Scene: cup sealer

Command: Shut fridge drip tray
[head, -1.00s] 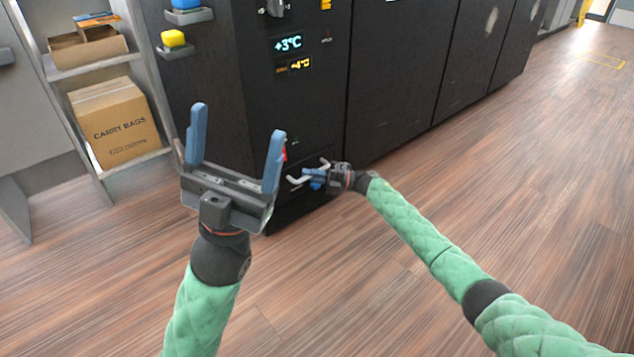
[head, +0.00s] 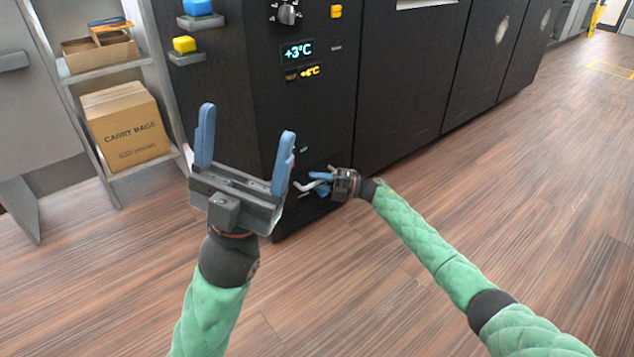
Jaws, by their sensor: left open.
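The black fridge cabinet (head: 305,125) stands in the upper middle of the head view, with lit temperature displays on its front. Low on this front is a pale handle (head: 306,186), apparently the drip tray's. The tray itself is mostly dark and partly hidden, so I cannot tell how far out it is. My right gripper (head: 316,182) is at this handle, its blue fingers close to it; contact and finger gap are unclear. My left gripper (head: 246,121) is open and empty, fingers pointing up the picture, in front of the cabinet's left side.
A shelf rack at left holds a carry bags box (head: 126,125) and an open carton (head: 100,50). A yellow block (head: 184,44) and a blue block (head: 197,7) sit on cabinet side ledges. More black cabinets (head: 412,75) continue right. The wood floor (head: 480,170) is clear at right.

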